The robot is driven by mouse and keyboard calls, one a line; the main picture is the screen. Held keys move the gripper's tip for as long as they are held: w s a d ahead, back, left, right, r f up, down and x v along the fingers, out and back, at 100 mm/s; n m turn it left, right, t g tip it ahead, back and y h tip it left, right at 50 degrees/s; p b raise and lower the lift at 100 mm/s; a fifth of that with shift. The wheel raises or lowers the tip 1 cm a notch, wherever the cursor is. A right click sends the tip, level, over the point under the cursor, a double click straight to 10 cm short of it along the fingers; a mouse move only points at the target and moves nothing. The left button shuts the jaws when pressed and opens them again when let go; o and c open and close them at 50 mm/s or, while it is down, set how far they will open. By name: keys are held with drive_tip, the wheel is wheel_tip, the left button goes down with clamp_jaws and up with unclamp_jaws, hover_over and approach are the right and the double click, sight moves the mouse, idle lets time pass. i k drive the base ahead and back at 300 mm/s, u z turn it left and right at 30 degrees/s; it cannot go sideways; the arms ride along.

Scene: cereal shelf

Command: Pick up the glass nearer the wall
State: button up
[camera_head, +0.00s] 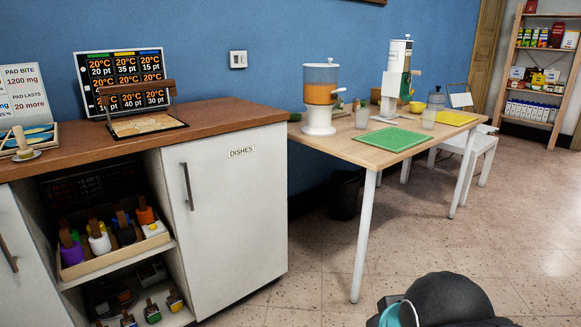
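Two small clear glasses stand upright on the light wooden table. One glass (362,118) is left of centre, behind the green mat and close to the dispenser, on the side nearer the blue wall. The other glass (428,119) stands farther right, between the green and yellow mats, nearer the table's front edge. Both look pale and small at this distance. My gripper is not recognisable in the view; only a dark rounded part with a teal band, which seems to be my arm, shows at the bottom right, well apart from the table.
The table (352,150) holds an orange-filled dispenser (320,95), a white dispenser (396,75), a green mat (394,139) and a yellow mat (451,117). A cabinet (230,215) is at left. Floor in front is open.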

sight(362, 114)
drive_tip(key=i, duration=1.7)
drive_tip(key=z, duration=0.05)
